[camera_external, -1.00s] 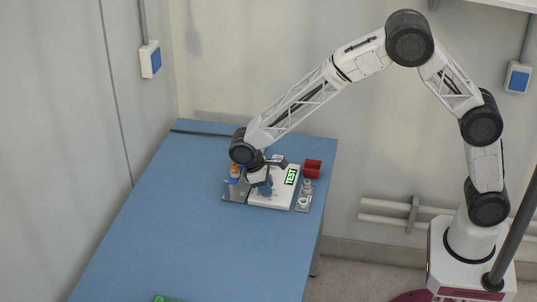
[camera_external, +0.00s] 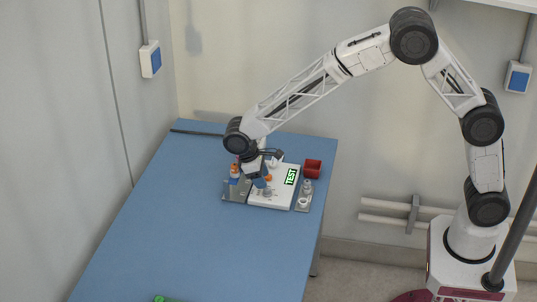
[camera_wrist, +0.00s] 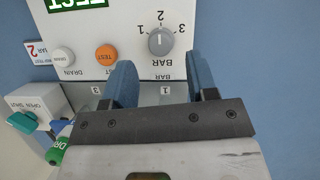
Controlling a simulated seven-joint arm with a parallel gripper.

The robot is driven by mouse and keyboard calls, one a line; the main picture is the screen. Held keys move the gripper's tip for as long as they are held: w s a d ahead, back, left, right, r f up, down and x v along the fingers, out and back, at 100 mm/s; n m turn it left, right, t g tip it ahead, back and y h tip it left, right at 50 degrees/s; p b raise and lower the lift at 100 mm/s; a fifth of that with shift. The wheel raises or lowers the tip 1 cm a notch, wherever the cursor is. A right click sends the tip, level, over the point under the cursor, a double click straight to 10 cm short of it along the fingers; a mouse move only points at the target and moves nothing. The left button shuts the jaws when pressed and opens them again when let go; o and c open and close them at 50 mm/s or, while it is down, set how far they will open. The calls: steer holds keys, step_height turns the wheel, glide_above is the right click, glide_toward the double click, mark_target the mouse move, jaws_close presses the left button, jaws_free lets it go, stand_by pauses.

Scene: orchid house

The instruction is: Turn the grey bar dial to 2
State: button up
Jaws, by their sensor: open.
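The grey bar dial (camera_wrist: 161,41) is a round knob on a white panel (camera_wrist: 92,35), seen upside down in the wrist view. A pale line crosses its face, in line with the 2 printed beyond it; which end is the pointer is too small to tell. A 3 is printed to one side. My gripper (camera_wrist: 161,70) is open and empty, with its two blue fingers apart. The dial lies between and just beyond the fingertips in the picture, with no visible contact. In the external view my gripper (camera_external: 261,180) is over the panel's left part.
An orange TEST button (camera_wrist: 106,54) and a white DRAIN button (camera_wrist: 64,57) sit beside the dial. A green display (camera_external: 291,176) reads TEST. A red open box (camera_external: 313,168) stands behind the panel. The blue table (camera_external: 190,235) is largely clear in front.

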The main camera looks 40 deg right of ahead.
steer(key=shift+v, duration=1.8)
steer(key=s+d+r+t, duration=0.2)
steer(key=s+r, duration=0.7)
steer(key=s, duration=0.2)
steer(key=s+d+r+t, duration=0.1)
steer(key=s+d+r, duration=0.1)
steer(key=s+r, duration=0.8)
steer(key=s+d+m+t, duration=0.1)
steer(key=s+t, duration=0.3)
steer(key=s, duration=2.4)
steer(key=shift+s+d+f+m, duration=0.15)
steer(key=shift+d+f+m, duration=0.15)
steer(key=shift+d, duration=0.25)
